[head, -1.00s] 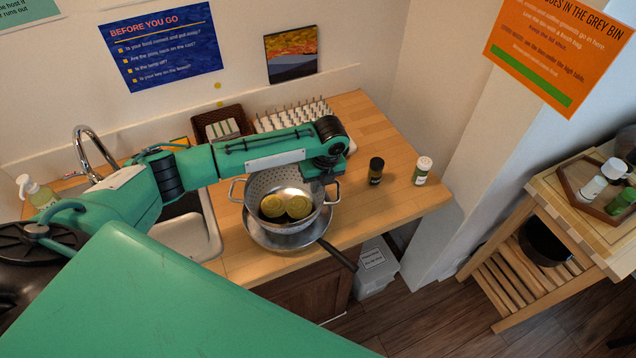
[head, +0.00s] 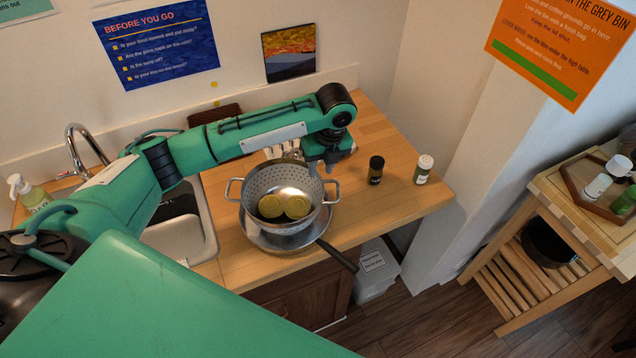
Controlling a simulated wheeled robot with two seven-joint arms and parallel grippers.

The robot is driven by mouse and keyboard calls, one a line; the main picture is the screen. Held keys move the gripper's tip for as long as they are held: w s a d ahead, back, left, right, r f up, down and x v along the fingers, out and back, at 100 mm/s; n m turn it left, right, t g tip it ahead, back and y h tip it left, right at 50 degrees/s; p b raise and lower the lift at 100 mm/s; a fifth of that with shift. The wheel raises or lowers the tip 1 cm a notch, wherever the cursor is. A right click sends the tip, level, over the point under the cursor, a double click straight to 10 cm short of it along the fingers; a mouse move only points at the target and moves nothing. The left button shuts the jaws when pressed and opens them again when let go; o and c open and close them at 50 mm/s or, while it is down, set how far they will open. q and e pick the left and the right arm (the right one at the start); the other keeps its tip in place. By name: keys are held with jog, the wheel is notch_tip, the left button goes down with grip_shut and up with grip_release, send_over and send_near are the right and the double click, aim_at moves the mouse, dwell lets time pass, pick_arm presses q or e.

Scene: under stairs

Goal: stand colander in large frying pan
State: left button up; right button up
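The metal colander (head: 262,185) sits upright in the large frying pan (head: 262,240) on the wooden counter. Its two loop handles point left and right, and two round yellow items (head: 283,206) lie inside it. The pan's dark handle points down and right past the counter's front edge. The pan's inside is mostly hidden under the colander. My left gripper (head: 330,168) points down just behind and above the colander's right rim. Its fingers look apart, with nothing seen between them, and it appears clear of the colander. My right gripper is not in view.
A dark-capped jar (head: 376,170) and a white-capped jar (head: 423,170) stand right of the colander. The sink (head: 185,235) and tap (head: 85,145) are at left. My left arm partly hides a rack and basket behind. A wooden trolley (head: 560,200) stands at right.

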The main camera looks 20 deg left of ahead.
pick_arm(q)
jog(key=r, duration=0.3)
jog(key=r+b, duration=0.1)
jog(key=shift+d+r, duration=0.3)
jog(key=shift+r, duration=0.05)
